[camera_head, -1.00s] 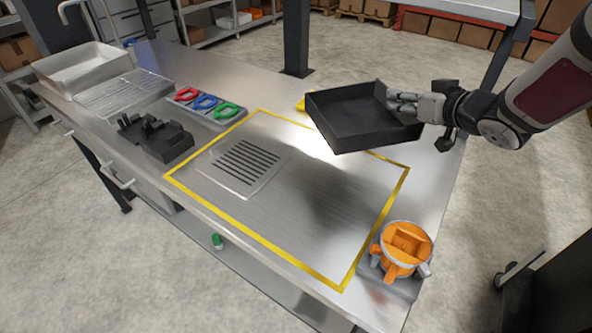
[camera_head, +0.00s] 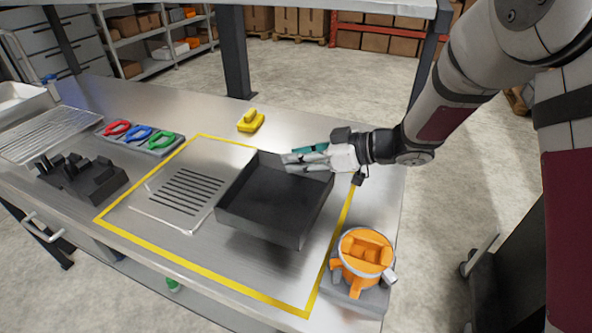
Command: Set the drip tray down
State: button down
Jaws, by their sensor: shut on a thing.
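The drip tray (camera_head: 262,222) is a black, empty, open-topped rectangular box. It is low over the right half of the yellow-outlined area on the steel counter. A shadow shows along its near side, and I cannot tell whether its base touches the counter. My gripper (camera_head: 300,160) is shut on the tray's far right wall. The fingertips reach over the rim, and the outer side of the grip is partly hidden.
An orange and grey device (camera_head: 364,262) on a grey base stands at the near right corner. A yellow object (camera_head: 251,121) lies behind the outline. Red, blue and green rings (camera_head: 139,133) sit on a grey holder at left, near a black fixture (camera_head: 82,177) and a wire rack (camera_head: 45,132).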

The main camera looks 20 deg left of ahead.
jog(key=shift+f, duration=1.75)
jog(key=shift+f, duration=0.15)
jog(key=c, duration=1.2)
grip_release()
jog(key=shift+d+r, duration=0.1)
jog(key=shift+r, duration=0.1)
jog(key=v, duration=1.1)
jog(key=shift+d+r, duration=0.1)
jog(key=shift+d, duration=0.3)
